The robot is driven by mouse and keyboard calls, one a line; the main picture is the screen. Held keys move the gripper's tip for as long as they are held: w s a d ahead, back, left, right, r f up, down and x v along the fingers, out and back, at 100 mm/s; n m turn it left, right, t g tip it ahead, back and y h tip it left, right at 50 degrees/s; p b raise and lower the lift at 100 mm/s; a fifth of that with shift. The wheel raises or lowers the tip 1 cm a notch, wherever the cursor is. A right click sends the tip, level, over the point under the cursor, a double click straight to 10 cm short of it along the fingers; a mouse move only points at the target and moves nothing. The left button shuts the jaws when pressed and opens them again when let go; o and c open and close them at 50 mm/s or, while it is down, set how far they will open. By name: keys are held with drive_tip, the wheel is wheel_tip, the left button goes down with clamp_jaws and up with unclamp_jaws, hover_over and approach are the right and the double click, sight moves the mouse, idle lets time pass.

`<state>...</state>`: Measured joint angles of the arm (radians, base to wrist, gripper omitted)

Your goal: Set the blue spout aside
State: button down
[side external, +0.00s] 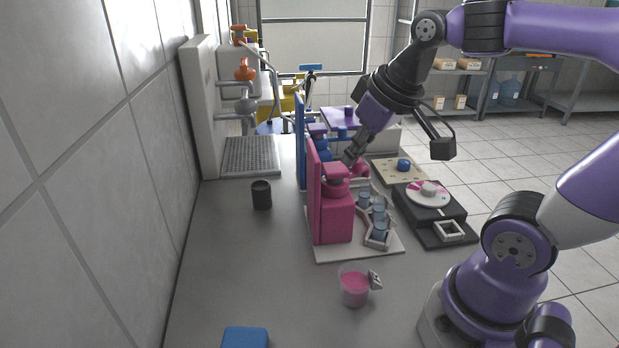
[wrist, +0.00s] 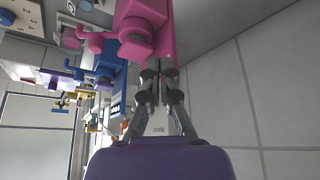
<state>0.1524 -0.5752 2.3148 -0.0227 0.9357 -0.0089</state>
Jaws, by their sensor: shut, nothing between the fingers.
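My gripper (side external: 351,154) is shut and empty, pointing down just behind the top of the pink unit (side external: 334,216). In the wrist view its fingertips (wrist: 160,77) are close together, beside the pink unit (wrist: 145,25) and the blue unit (wrist: 112,72). The blue unit (side external: 318,138) stands behind the pink one in the side view and is partly hidden. In the wrist view a blue spout (wrist: 82,75) seems to stick out from the blue unit to the left. In the side view I cannot make out this spout.
A cup of pink liquid (side external: 354,287) and a black cup (side external: 261,195) stand on the grey bench. A rack of small cups (side external: 378,241) is beside the pink unit. A beige board with a blue knob (side external: 403,165) lies right. The bench's front left is mostly clear.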

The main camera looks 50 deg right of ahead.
sight(332, 139)
drive_tip(key=w+d+r+m, duration=0.1)
drive_tip(key=w+d+m, duration=0.1)
drive_tip(key=d, duration=0.6)
drive_tip(key=w+d+r+m+g+h, duration=0.1)
drive_tip(key=w+d+m, duration=0.1)
drive_tip(key=d, duration=0.7)
drive_tip(key=shift+w+r+m+g+h, duration=0.2)
drive_tip(key=shift+w+m+g+h, duration=0.1)
drive_tip(key=shift+w, duration=0.35)
drive_tip(key=w+d+f, duration=0.3)
drive_tip(key=w+f, duration=0.3)
drive_tip(key=f, duration=0.3)
drive_tip(key=shift+w+d+f, duration=0.15)
drive_tip(key=shift+w+d, duration=0.2)
drive_tip(key=shift+d, duration=0.1)
drive_tip(key=shift+w+d, duration=0.1)
drive_tip(key=shift+d, duration=0.05)
